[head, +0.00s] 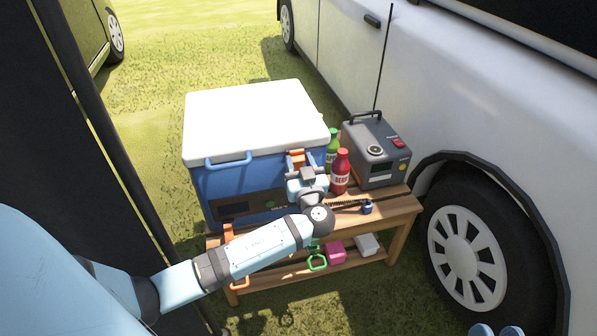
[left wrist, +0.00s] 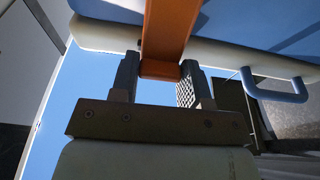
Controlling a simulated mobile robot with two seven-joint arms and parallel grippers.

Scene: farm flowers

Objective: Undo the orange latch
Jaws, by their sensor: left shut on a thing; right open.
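The blue cooler (head: 245,182) with a white lid (head: 255,112) stands on a wooden table. Its orange latch (head: 297,155) is on the front right of the cooler. My left gripper (head: 298,166) is at this latch and mostly hides it. In the left wrist view the orange latch (left wrist: 168,30) runs down between the two fingers of my left gripper (left wrist: 160,80), its lower end at the fingertips. The gripper is shut on it.
A blue handle (left wrist: 275,88) is beside the gripper in the wrist view. Red (head: 341,172) and green (head: 332,150) bottles and a grey power box (head: 376,150) stand to the right. A white van is close by.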

